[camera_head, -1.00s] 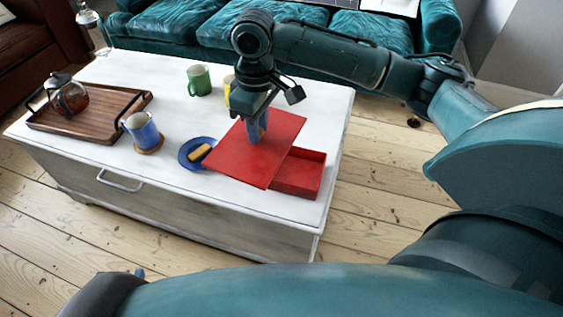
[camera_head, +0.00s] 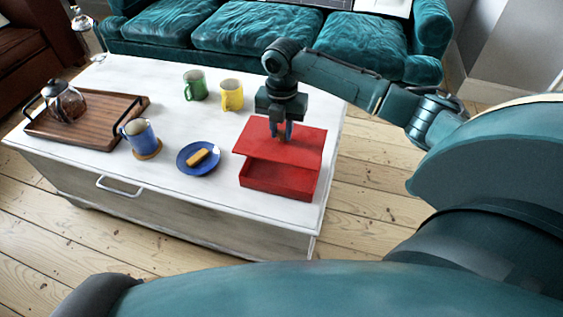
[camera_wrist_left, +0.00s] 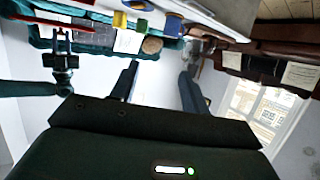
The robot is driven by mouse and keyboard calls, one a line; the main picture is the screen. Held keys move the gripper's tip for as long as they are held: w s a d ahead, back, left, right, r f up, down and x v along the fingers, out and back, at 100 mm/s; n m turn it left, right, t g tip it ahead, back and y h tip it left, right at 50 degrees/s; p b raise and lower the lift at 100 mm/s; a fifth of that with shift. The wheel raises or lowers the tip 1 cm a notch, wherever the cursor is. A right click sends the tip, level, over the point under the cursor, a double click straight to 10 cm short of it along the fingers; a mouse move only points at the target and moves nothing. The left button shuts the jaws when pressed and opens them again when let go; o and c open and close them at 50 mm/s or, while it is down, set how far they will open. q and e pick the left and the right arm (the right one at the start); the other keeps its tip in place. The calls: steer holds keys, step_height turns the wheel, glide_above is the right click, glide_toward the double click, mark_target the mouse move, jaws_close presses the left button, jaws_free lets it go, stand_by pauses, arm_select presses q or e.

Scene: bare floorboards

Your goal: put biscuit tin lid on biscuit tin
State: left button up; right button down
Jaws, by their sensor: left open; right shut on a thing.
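The red biscuit tin (camera_head: 279,180) stands on the white chest table near its right front corner. My right gripper (camera_head: 281,138) points down and is shut on the red biscuit tin lid (camera_head: 295,150). The lid is held above the tin and covers its rear part from view; a dark gap shows between them at the front. Whether the lid touches the tin at the back cannot be told. In the left wrist view, my left gripper (camera_wrist_left: 158,85) is open and empty, away from the table.
A blue plate (camera_head: 186,168) with a biscuit (camera_head: 198,157) lies left of the tin. A blue mug (camera_head: 140,135), green mug (camera_head: 195,85), yellow mug (camera_head: 231,94) and wooden tray (camera_head: 85,129) share the white table (camera_head: 170,196). A teal sofa (camera_head: 255,28) stands behind.

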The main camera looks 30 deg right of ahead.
step_height(320, 180, down, 9)
steer(key=b, duration=0.2)
steer(key=shift+f+b, duration=0.15)
steer(key=shift+b, duration=0.25)
arm_select(q)
steer(key=shift+w+d+f+m+t+h, duration=0.3)
steer(key=shift+w+d+f+m+t, duration=0.1)
steer(key=shift+w+f+t, duration=0.25)
arm_select(e)
steer(key=shift+f, duration=0.1)
arm_select(q)
steer(key=shift+s, duration=0.15)
arm_select(e)
steer(key=shift+f, duration=0.1)
steer(key=c, duration=1.2)
jaws_free()
steer(key=shift+c, duration=0.2)
